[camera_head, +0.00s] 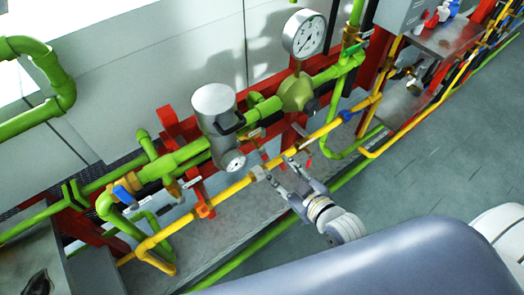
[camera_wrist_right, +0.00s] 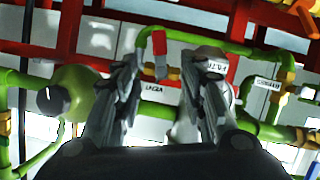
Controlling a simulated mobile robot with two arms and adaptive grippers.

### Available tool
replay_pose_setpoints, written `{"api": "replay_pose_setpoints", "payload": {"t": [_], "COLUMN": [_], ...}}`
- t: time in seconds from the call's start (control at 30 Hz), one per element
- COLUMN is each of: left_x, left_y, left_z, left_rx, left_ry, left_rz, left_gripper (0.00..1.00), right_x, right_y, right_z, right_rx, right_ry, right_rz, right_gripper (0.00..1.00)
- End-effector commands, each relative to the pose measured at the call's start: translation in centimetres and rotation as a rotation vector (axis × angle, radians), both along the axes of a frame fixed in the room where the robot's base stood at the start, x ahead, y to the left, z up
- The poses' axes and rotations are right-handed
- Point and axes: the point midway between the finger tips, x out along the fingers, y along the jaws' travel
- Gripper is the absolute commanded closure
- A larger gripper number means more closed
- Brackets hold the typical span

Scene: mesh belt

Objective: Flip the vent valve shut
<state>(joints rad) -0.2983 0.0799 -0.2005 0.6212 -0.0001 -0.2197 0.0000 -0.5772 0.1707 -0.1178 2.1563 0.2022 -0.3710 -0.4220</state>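My right gripper (camera_head: 281,169) is open beside the yellow pipe, in front of the green pipework. In the right wrist view its two fingers (camera_wrist_right: 163,72) stand apart with nothing held between them. A small valve with a red handle (camera_wrist_right: 159,58) shows beyond and between the fingertips, apart from them. A tag under it is too small to read surely. I cannot tell for sure that this is the vent valve. A blue-handled valve (camera_head: 122,194) sits on the green pipe at the left. My left gripper is not in view.
A grey cylinder with a small dial (camera_head: 213,106) and a round pressure gauge (camera_head: 304,34) rise from the green pipe (camera_head: 186,156). The yellow pipe (camera_head: 232,189) runs in front. Red frame bars stand behind. Open floor (camera_head: 425,150) lies at the right.

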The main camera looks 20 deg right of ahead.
Motion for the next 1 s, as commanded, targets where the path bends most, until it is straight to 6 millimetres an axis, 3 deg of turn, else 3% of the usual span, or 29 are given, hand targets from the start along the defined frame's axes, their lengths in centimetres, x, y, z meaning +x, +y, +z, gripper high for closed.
{"api": "replay_pose_setpoints", "payload": {"t": [0.6,1.0], "left_x": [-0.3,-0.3], "left_y": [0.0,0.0], "left_z": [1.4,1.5], "left_rx": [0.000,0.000], "left_ry": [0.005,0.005], "left_rz": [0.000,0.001], "left_gripper": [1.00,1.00], "right_x": [8.5,9.4], "right_y": [2.0,2.3], "right_z": [-3.4,-4.0], "right_rx": [0.002,0.001], "right_ry": [0.000,0.001], "right_rz": [-0.001,-0.001], "right_gripper": [0.62,0.62]}}
